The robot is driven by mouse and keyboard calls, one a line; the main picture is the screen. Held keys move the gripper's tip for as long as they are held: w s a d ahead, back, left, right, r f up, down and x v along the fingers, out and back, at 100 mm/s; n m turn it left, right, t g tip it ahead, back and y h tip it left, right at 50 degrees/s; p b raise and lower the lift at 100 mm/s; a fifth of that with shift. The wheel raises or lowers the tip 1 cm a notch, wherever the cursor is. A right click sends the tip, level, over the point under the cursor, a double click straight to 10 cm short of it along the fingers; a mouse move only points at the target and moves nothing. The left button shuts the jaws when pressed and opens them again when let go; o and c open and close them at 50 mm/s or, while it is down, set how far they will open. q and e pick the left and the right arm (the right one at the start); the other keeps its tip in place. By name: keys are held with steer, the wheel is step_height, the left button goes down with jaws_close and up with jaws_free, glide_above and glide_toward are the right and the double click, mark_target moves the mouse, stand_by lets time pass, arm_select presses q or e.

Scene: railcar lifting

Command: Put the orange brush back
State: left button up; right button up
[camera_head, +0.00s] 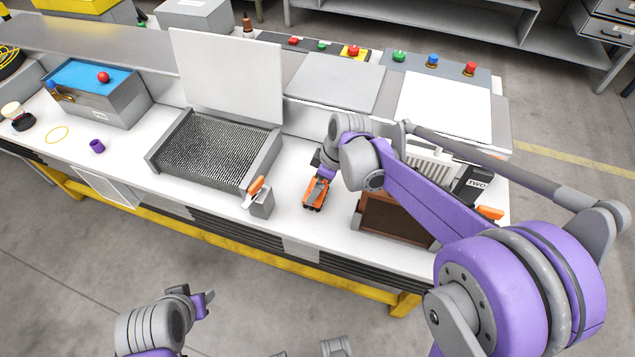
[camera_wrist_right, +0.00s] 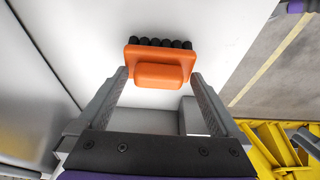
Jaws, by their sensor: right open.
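The orange brush (camera_head: 315,198) is on the white bench, right of a small grey holder block (camera_head: 262,205). In the right wrist view the brush (camera_wrist_right: 160,68) shows an orange body with a row of black bristle tufts. My right gripper (camera_head: 319,186) is over the brush; in its wrist view the fingers (camera_wrist_right: 160,85) are open, one on each side of the brush. Whether they touch it is unclear. My left gripper (camera_head: 205,302) is low in front of the bench, away from the objects; its jaw gap is not clear.
A tool with an orange handle (camera_head: 256,186) is at the holder block. A ribbed grey tray (camera_head: 271,158) with a raised lid stands to the left. A brown-faced box (camera_head: 395,218) is close on the right, partly behind my right arm.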

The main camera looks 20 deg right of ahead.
steer(key=p+v, duration=0.1)
steer(key=v, duration=1.1)
steer(key=shift+r, duration=0.15)
